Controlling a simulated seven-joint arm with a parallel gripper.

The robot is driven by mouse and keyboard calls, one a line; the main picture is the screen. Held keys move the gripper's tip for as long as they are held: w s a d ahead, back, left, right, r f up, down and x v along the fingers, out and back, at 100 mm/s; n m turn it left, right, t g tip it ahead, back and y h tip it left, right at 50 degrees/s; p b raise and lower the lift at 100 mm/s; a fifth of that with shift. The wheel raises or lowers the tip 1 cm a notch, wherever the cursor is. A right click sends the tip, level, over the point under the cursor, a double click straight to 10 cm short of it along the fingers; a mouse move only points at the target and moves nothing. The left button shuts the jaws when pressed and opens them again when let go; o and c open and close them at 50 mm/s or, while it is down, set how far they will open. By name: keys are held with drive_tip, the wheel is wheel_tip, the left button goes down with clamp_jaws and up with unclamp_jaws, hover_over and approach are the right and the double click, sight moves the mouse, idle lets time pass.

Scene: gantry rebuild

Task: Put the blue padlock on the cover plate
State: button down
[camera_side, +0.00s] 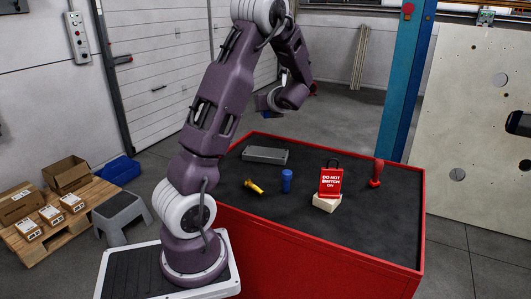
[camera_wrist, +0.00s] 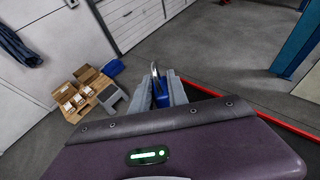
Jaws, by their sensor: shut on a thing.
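The blue padlock (camera_wrist: 161,97) is between the two grey fingers of my gripper (camera_wrist: 163,90) in the wrist view. Its metal shackle points away from my wrist, and the fingers hide part of its body. In the side view my gripper (camera_side: 264,104) is raised near the far left corner of the table, partly hidden by my arm. Only a small bit of blue shows there. A grey, flat, box-like piece (camera_side: 265,155), which looks like the cover plate, lies on the table's far left part. My gripper is above and apart from it.
The red-rimmed table (camera_side: 330,268) has a dark top. On it are a yellow item (camera_side: 254,186), a blue cylinder (camera_side: 287,181), a red warning tag (camera_side: 331,182) on a pale block (camera_side: 326,203), and a red upright piece (camera_side: 376,173). The front right top is clear.

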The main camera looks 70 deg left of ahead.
sight(265, 151)
wheel_tip(265, 151, down, 13)
drive_tip(key=shift+r, duration=0.2)
drive_tip(key=c, duration=1.3)
unclamp_jaws()
drive_tip(key=shift+f, duration=0.1)
